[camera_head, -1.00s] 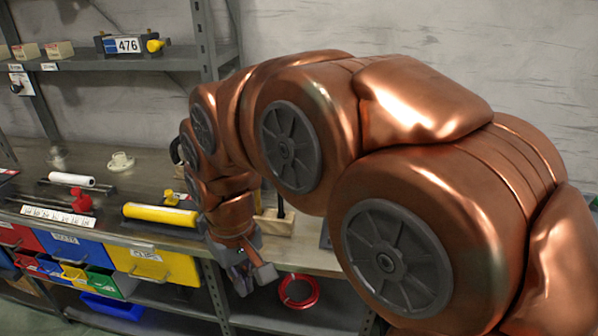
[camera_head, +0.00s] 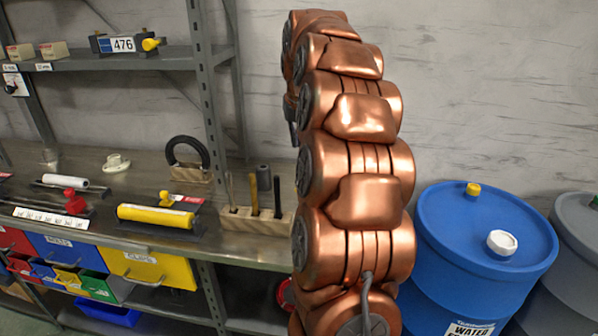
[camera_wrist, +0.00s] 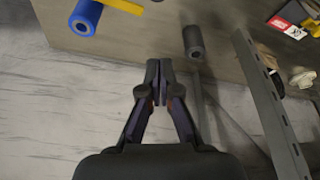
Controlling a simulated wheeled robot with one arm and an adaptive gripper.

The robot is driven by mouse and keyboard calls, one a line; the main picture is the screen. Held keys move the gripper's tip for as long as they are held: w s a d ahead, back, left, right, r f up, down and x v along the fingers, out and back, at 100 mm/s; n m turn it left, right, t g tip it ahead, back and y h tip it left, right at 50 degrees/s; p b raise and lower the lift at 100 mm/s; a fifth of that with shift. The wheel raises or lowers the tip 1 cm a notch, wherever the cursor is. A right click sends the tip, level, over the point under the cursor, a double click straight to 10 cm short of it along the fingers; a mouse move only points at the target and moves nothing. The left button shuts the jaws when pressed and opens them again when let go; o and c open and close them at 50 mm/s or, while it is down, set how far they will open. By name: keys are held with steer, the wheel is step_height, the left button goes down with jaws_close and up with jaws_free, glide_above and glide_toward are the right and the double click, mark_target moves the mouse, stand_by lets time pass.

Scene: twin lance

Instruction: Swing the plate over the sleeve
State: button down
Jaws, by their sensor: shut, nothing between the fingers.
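My gripper (camera_wrist: 160,82) is shut and empty in the wrist view, its fingertips together. In the head view it is mostly hidden behind my copper arm. A short dark grey hollow cylinder (camera_wrist: 194,45), possibly the sleeve, is just beyond and right of the fingertips, apart from them. A grey cylinder that looks like the same one stands upright at the bench's back (camera_head: 264,177) in the head view. A blue cylinder (camera_wrist: 85,17) with a yellow bar lies upper left in the wrist view. I cannot identify the plate for certain.
The bench (camera_head: 130,181) carries a yellow roller (camera_head: 155,215), a dark arch (camera_head: 188,150) on a wooden base, and a wooden tool block (camera_head: 255,223). A shelf post (camera_head: 208,90) rises behind it. A blue barrel (camera_head: 470,260) stands at right.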

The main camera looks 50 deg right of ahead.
steer(key=shift+d, duration=0.2)
step_height(320, 180, down, 9)
steer(key=p, duration=0.3)
steer(key=shift+s+a+f+p, duration=0.15)
steer(key=shift+s+a+p, duration=0.1)
steer(key=shift+p, duration=0.1)
stand_by(0.6)
stand_by(0.4)
